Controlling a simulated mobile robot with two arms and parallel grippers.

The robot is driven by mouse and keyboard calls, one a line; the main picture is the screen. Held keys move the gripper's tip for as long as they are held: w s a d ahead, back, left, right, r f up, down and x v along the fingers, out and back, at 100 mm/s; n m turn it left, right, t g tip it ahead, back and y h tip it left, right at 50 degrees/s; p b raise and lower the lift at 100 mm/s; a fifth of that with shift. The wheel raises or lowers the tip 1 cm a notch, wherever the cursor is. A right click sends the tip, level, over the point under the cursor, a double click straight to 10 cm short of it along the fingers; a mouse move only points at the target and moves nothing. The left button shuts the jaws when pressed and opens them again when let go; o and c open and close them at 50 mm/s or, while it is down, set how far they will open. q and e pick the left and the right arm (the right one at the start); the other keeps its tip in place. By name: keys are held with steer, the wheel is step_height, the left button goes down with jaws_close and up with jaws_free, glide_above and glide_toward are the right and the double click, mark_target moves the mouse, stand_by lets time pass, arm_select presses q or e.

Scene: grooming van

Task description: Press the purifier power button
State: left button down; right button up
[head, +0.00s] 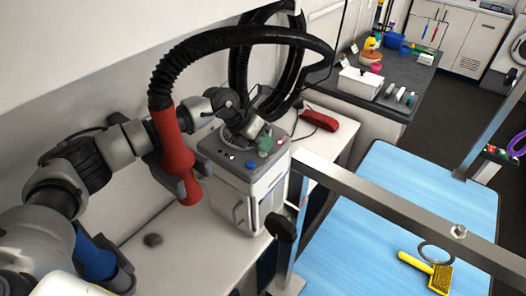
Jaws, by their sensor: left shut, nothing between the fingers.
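The purifier appears to be the grey-white box (235,187) on the white counter, though no label is readable. Its top panel carries a blue button (251,165), a red button (281,141) and small dark marks. I cannot tell which one is the power button. My left gripper (263,138) is shut and empty, over the back part of the box's top, close to a green patch (265,146). I cannot tell whether it touches the panel. The gripper hides part of the top. My right gripper is not in view.
A black hose with a red nozzle (175,150) hangs across my left arm. A red object (319,120) lies behind the box. A metal frame (385,205) crosses the blue grooming table (375,165), which holds a yellow brush (428,270). The counter's front left is mostly clear.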

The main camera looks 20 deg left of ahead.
arm_select(q)
steer(key=shift+r, duration=0.45)
steer(key=shift+r, duration=0.1)
steer(key=shift+r+p, duration=1.45)
steer(key=shift+r, duration=0.8)
steer(key=shift+r+p, duration=0.3)
steer(key=shift+r, duration=0.4)
